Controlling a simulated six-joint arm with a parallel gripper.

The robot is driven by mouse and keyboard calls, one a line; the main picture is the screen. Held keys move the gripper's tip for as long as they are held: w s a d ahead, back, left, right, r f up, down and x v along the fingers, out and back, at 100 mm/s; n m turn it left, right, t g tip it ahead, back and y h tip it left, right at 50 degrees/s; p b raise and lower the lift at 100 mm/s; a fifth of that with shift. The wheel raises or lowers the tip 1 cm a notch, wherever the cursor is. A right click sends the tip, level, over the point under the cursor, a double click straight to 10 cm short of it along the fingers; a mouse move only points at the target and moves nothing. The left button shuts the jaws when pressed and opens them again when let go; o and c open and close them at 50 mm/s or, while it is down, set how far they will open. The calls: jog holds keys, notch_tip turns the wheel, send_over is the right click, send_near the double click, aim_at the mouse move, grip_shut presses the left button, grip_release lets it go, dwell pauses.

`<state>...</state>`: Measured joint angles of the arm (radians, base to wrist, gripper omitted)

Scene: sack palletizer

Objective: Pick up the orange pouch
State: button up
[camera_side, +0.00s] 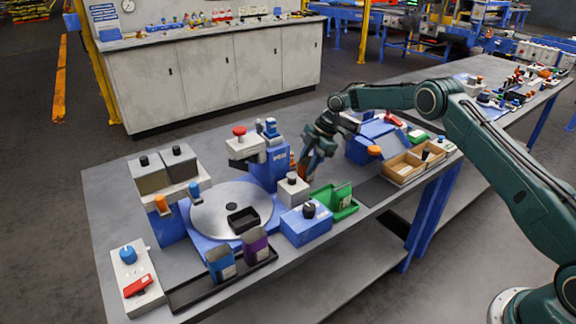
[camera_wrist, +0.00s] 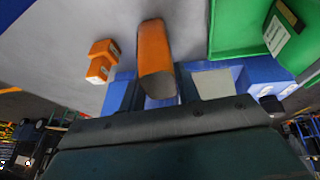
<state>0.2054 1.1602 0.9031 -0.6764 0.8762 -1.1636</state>
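The orange pouch (camera_wrist: 155,50) stands out in the wrist view as a long rounded orange shape with a greyish near end. My gripper (camera_wrist: 165,88) has one finger on each side of the pouch's near end. The fingers are apart, with a clear gap on the right; I cannot tell whether the left finger touches. In the side view my gripper (camera_side: 307,172) points down at the bench behind the grey-topped block, and the pouch is hard to make out there.
A smaller orange item (camera_wrist: 103,58) with a label lies left of the pouch. A green bin (camera_side: 335,199) stands close by, right of the grey-topped block (camera_side: 292,189). A blue press (camera_side: 269,165) stands left of my gripper. A wooden divided tray (camera_side: 403,171) is farther right.

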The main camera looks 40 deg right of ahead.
grip_shut()
jog(key=shift+r, duration=5)
jog(key=shift+a+r, duration=0.1)
